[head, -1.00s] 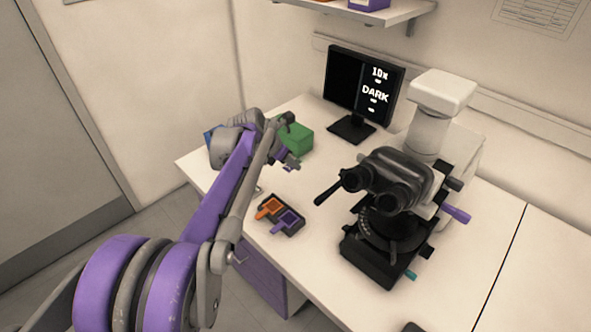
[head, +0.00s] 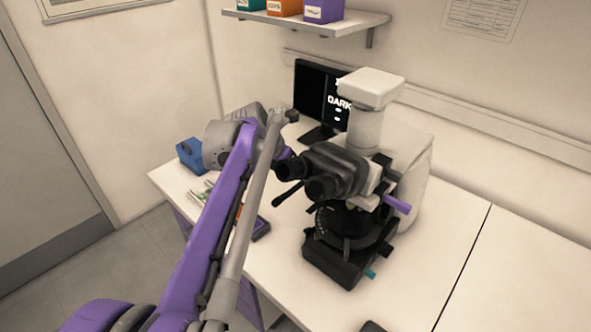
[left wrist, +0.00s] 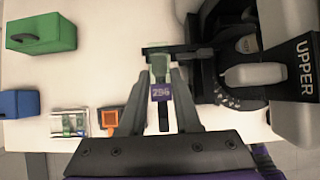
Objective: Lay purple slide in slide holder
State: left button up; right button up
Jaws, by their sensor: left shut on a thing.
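The purple slide (left wrist: 160,92), with a purple label reading 294 and a pale greenish glass end, is between the fingers of my left gripper (left wrist: 162,82) in the left wrist view. My left gripper is shut on its label end. The glass end points up the picture, beside a dark bar at the microscope (left wrist: 232,95). I cannot tell whether it touches the bar, nor clearly make out the slide holder. In the head view my left arm reaches to the left of the microscope (head: 345,215), and the slide is not clearly visible. My right gripper is not in view.
A dark tray (head: 262,229), with an orange piece (left wrist: 110,117) in the wrist view, lies left of the microscope. Nearby are a clear case (left wrist: 70,122), a blue box (head: 190,155) and a green box (left wrist: 40,33). The monitor (head: 312,88) stands behind.

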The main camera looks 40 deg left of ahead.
aim_at(297, 188)
pick_arm(q)
jog(key=shift+f+b, duration=1.45)
jog(key=shift+f, duration=0.45)
jog(key=shift+f+b, duration=0.45)
jog(key=shift+f, duration=0.4)
jog(key=shift+f, duration=0.25)
jog(key=o, duration=0.9)
